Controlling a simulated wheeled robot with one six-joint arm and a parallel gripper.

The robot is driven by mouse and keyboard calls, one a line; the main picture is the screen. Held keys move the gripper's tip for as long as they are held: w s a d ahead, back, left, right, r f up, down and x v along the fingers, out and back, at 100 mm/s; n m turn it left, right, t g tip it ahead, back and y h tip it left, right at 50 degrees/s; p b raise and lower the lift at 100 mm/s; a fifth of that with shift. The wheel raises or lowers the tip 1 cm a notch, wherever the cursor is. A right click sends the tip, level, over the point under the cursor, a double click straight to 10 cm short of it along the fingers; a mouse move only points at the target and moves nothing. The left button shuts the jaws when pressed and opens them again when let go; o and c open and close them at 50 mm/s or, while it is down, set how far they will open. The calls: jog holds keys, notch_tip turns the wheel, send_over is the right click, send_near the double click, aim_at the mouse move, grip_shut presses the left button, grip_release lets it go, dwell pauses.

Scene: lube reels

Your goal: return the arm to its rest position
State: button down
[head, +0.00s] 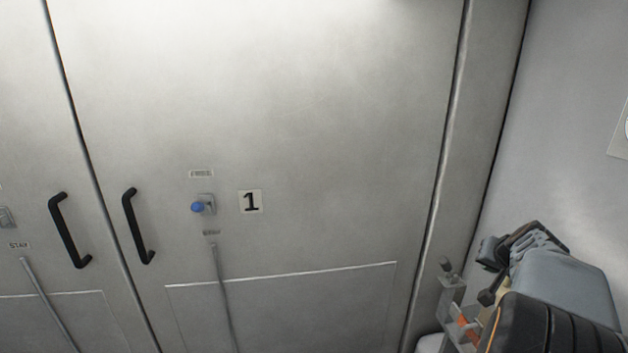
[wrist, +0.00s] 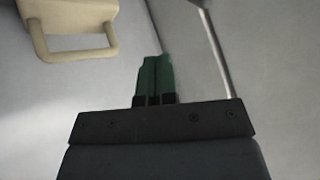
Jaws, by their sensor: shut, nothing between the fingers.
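My gripper (wrist: 153,82) shows in the wrist view. Its two green fingers lie together, shut and empty, pointing away from the dark wrist block. A beige part with a loop handle (wrist: 75,48) is at the upper left of that view, apart from the fingers. Past the fingertips is a pale surface with a bright vertical strip. I cannot make out the gripper or its fingers in the head view.
A second black handle (head: 68,230) is on the left door. A plain wall (head: 565,130) stands at the right.

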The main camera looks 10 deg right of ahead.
jog(key=s+a+f+g+y+p, duration=0.1)
jog(key=s+a+g+p, duration=0.1)
jog(key=a, duration=0.4)
jog(key=s+a+f+g+y+p, duration=0.1)
jog(key=a+f+y, duration=0.1)
jog(key=a, duration=0.4)
jog(key=s+a+r+n+p, duration=0.1)
jog(key=a+r+n+p, duration=0.2)
jog(key=a, duration=0.4)
jog(key=s+a+r+n+p, duration=0.2)
jog(key=a+r+n+p, duration=0.1)
jog(key=a, duration=0.5)
jog(key=s+a+r+n+p, duration=0.2)
jog(key=a+r+n+p, duration=0.1)
jog(key=a, duration=0.5)
jog(key=shift+s+a+g+y+p, duration=0.15)
jog(key=shift+g+y+p, duration=0.25)
jog(key=shift+p, duration=0.1)
